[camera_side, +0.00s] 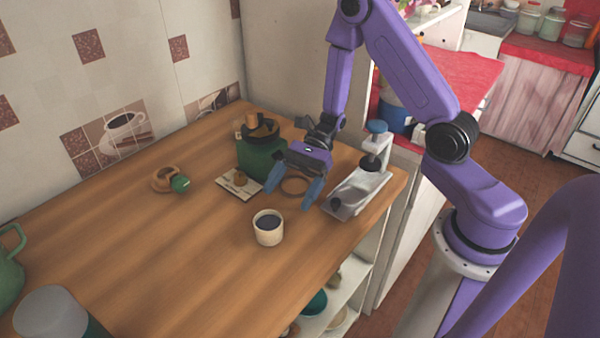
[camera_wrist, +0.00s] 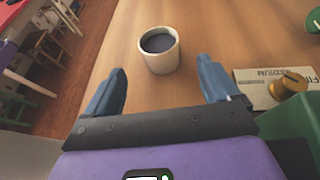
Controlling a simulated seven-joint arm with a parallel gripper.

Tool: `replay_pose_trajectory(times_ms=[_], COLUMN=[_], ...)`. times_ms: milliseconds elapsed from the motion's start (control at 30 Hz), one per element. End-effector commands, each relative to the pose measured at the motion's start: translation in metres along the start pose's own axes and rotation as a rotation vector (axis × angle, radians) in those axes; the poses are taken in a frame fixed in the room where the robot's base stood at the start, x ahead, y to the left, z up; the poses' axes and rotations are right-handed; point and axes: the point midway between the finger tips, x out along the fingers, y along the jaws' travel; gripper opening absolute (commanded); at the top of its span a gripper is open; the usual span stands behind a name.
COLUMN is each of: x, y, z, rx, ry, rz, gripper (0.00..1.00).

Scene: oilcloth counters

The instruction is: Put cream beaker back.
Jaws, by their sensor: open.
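The cream beaker (camera_side: 267,228) stands upright on the wooden counter, with something dark inside it. In the wrist view the beaker (camera_wrist: 160,58) is ahead of the fingertips, roughly midway between them. My gripper (camera_side: 293,196) is open and empty, with its two blue fingers apart. It hangs behind the beaker in the side view and does not touch it. In the wrist view the gripper (camera_wrist: 163,82) shows both fingers with clear counter between them.
A green grinder (camera_side: 258,158) stands just behind my gripper, with a printed card (camera_side: 239,184) beside it. A grey metal stand (camera_side: 357,192) is near the right edge. A brown ring-shaped item (camera_side: 167,179) lies at left. The counter (camera_side: 170,255) is clear left of the beaker.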

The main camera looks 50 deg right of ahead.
Motion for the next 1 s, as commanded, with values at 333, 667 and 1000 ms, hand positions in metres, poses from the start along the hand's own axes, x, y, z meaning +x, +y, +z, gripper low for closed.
replay_pose_trajectory(times_ms=[333, 667, 1000], x=[-0.045, -0.04, -0.024], y=[0.0, 0.018, 0.11], z=[0.0, 0.013, 0.046], rx=[-0.001, -0.104, -0.657], ry=[0.0, 0.042, 0.232], rz=[0.0, 0.111, 0.624], gripper=[0.89, 0.89, 0.89])
